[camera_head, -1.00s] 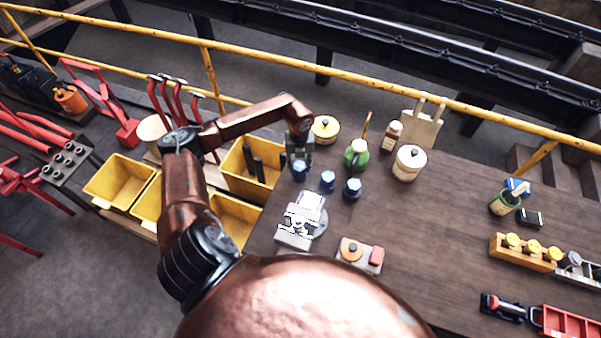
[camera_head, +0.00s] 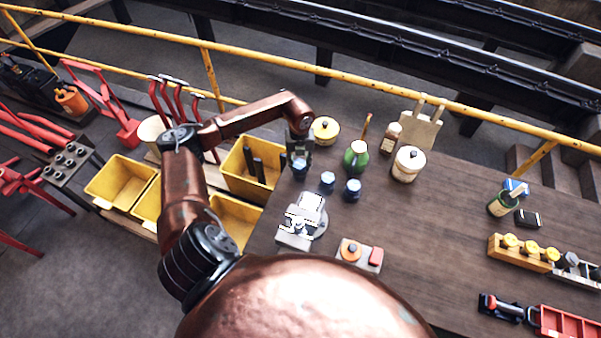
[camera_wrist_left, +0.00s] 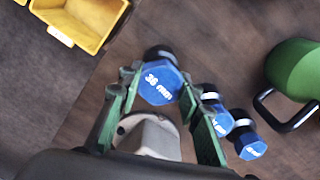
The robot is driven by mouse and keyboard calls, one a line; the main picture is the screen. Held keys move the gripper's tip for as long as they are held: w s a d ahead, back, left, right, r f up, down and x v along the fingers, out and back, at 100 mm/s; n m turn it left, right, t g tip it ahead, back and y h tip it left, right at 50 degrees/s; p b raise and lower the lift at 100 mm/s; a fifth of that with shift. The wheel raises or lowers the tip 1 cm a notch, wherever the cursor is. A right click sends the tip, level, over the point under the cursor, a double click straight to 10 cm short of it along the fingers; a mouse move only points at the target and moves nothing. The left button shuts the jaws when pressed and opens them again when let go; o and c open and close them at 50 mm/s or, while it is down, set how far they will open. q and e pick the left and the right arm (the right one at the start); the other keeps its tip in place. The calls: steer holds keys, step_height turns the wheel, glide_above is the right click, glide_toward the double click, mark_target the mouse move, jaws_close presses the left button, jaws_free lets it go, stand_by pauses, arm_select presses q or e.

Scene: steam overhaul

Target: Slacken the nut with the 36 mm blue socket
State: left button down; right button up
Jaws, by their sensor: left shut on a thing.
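My left gripper (camera_head: 298,142) is shut on a blue socket (camera_head: 299,166) at the left end of a row of blue sockets on the bench. In the left wrist view the gripper (camera_wrist_left: 157,92) has its fingers either side of this socket (camera_wrist_left: 161,83), whose blue face reads 36. I cannot tell whether it touches the bench. Two other blue sockets stand beside it, a middle one (camera_head: 328,180) and a right one (camera_head: 352,189). A pale metal vice-like fixture (camera_head: 303,219) stands nearer me. I cannot make out the nut. My right gripper is not in view.
Yellow bins (camera_head: 121,179) stand left of the bench. A button box (camera_head: 358,255) sits right of the fixture. The middle of the bench (camera_head: 430,215) is clear.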

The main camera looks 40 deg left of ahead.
arm_select(q)
steer(key=shift+r+p, duration=1.05)
steer(key=shift+r, duration=1)
steer(key=shift+f, duration=0.1)
